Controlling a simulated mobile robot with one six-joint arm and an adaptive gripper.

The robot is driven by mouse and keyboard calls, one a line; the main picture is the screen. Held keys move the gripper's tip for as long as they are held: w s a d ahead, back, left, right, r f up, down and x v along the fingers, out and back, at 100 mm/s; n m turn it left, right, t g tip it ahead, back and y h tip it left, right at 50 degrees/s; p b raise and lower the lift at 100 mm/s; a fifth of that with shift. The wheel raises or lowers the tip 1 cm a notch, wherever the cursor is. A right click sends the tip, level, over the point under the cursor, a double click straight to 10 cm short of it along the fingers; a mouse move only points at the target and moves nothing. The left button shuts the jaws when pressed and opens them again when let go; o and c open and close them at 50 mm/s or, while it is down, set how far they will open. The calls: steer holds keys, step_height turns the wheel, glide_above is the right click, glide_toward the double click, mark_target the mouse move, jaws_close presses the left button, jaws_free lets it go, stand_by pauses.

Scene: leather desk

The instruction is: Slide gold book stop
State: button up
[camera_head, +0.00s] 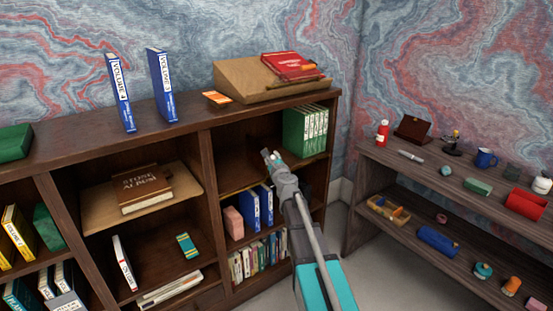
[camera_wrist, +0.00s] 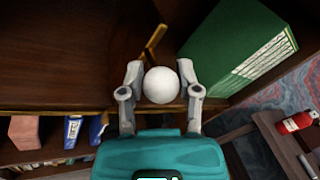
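The gold book stop (camera_wrist: 153,42) shows in the wrist view as a thin gold bent piece on the shelf, just beyond my fingertips and left of the green books (camera_wrist: 250,62). In the head view it is hard to make out near my gripper (camera_head: 271,156). My gripper (camera_wrist: 160,72) reaches into the upper right compartment of the bookcase. Its fingers stand apart with a white ball (camera_wrist: 161,86) between them, and both fingers appear to touch it. The gripper and the gold book stop look apart, though the depth is hard to judge.
The green books (camera_head: 305,131) stand upright at the compartment's right side. A shelf board and the bookcase's upright divider (camera_head: 208,170) bound the space. Blue books and a pink block (camera_head: 233,222) sit below. A side shelf (camera_head: 400,165) with small objects stands at the right.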

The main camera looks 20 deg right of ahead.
steer(key=o, duration=0.3)
steer(key=shift+s, duration=0.1)
steer(key=shift+s, duration=0.1)
steer(key=s, duration=1.1)
steer(key=shift+s+a, duration=0.2)
steer(key=shift+s, duration=0.15)
